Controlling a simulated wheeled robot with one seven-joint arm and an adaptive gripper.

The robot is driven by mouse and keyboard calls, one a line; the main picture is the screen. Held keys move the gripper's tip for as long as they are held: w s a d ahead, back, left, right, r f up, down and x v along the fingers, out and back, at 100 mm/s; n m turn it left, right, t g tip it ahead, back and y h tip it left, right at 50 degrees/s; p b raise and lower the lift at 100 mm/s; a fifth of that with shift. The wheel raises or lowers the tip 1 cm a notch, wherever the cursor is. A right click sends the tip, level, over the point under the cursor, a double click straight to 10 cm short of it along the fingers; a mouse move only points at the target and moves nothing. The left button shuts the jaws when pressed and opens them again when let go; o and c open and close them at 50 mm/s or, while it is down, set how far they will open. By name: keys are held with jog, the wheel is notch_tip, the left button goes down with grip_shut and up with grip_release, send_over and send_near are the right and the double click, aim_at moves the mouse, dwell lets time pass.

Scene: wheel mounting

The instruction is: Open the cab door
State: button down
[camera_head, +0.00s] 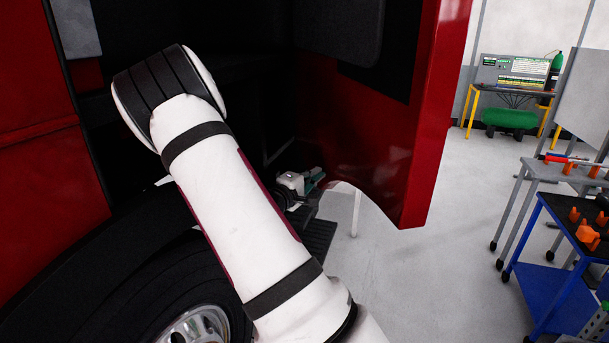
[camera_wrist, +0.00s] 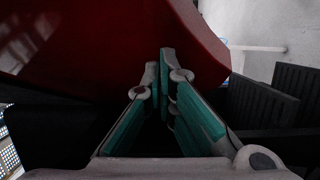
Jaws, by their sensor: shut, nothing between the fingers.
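The red cab door (camera_head: 345,115) stands swung open in the head view, with a dark panel on its inner face and a bright red outer edge. The dark cab opening lies to its left. My gripper (camera_head: 315,176) is low by the door's lower part, partly hidden by my white arm. In the wrist view my gripper (camera_wrist: 159,62) has its fingertips close together with nothing held between them. The red door (camera_wrist: 110,45) fills the upper left there, just beyond the fingertips. I cannot tell whether they touch it.
Black ribbed steps (camera_head: 318,238) lie below my gripper and show at the right of the wrist view (camera_wrist: 260,100). A wheel (camera_head: 195,325) is at the lower left. A blue cart (camera_head: 545,275) stands at the right. The grey floor (camera_head: 440,270) between door and cart is clear.

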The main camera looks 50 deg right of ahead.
jog(key=shift+s+d, duration=0.15)
jog(key=shift+d, duration=0.05)
dwell(0.3)
jog(key=s+d+n+t+p, duration=0.1)
jog(key=s+d+p, duration=0.1)
jog(key=s+d, duration=0.3)
jog(key=s+d+n+t+p, duration=0.1)
jog(key=s+d, duration=0.5)
jog(key=d, duration=0.7)
jog(key=s+d+t+y+p, duration=0.1)
jog(key=s+d+t+p, duration=0.1)
jog(key=s+d, duration=0.3)
jog(key=d, duration=0.4)
jog(key=shift+s+n+p, duration=0.3)
jog(key=shift+n, duration=0.1)
jog(key=shift+w+a, duration=0.1)
jog(key=shift+a, duration=0.05)
